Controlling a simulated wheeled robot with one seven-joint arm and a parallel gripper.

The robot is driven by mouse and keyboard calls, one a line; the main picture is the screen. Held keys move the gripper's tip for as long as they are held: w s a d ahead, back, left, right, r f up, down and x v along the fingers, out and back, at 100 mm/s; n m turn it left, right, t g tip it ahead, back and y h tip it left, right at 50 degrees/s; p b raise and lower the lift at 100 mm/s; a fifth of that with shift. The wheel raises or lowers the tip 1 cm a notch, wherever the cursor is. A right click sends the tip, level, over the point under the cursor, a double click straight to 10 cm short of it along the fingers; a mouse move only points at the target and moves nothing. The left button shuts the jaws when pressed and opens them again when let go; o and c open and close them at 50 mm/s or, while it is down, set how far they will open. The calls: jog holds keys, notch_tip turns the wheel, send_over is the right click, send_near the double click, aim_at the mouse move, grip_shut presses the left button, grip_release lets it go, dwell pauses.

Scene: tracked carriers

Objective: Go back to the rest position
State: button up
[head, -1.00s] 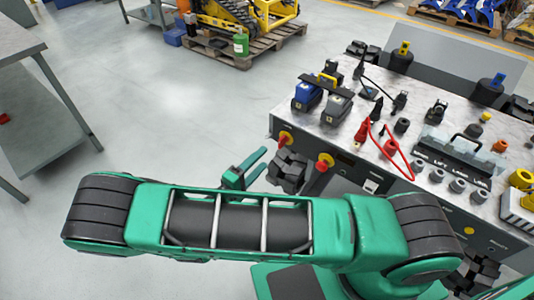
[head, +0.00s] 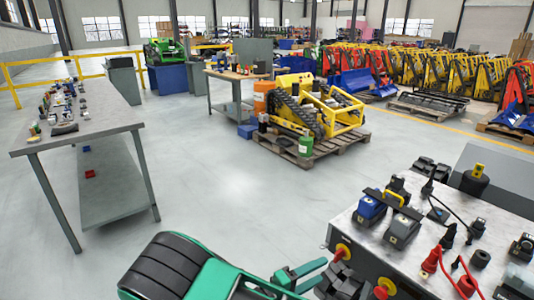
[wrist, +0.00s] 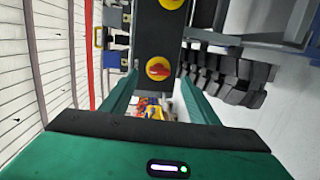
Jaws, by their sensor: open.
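My gripper (head: 300,278) is at the bottom of the head view, with green fingers apart and nothing seen between them. It is just left of the front of the marble-topped console (head: 415,262). In the wrist view my gripper (wrist: 158,98) shows its two green fingers spread. Past them is a dark panel with yellow-and-red knobs (wrist: 159,68); I cannot tell whether the fingers touch it. My green arm fills the bottom middle of the head view, partly cut off by the frame.
The console holds blue and grey battery-like blocks (head: 369,211), red cables (head: 461,272) and black connectors. A grey workbench (head: 110,122) with small parts stands left. A yellow tracked machine (head: 318,108) sits on a pallet behind. The floor between (head: 225,190) is clear.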

jog(key=s+d+r+m+g+y, duration=0.35)
jog(key=d+r+g, duration=0.25)
jog(key=d, duration=0.4)
jog(key=s+d+r+m+g+y, duration=0.25)
jog(key=d+r+m+g, duration=0.3)
jog(key=d, duration=0.35)
jog(key=s+d+r+m+t+y, duration=0.1)
jog(key=s+d+r+y, duration=0.1)
jog(key=s, duration=0.4)
jog(key=s+d+r+m+t+y, duration=0.1)
jog(key=s+d+r+y, duration=0.1)
jog(key=s+r+y, duration=0.2)
jog(key=s+d+r+m+t+y, duration=0.1)
jog(key=s+r+y, duration=0.2)
jog(key=s+r, duration=0.3)
jog(key=s, duration=0.3)
jog(key=shift+s+d+r, duration=0.15)
jog(key=shift+s+d, duration=0.1)
jog(key=shift+d, duration=0.15)
jog(key=shift+w+f, duration=0.25)
jog(key=shift+w, duration=0.35)
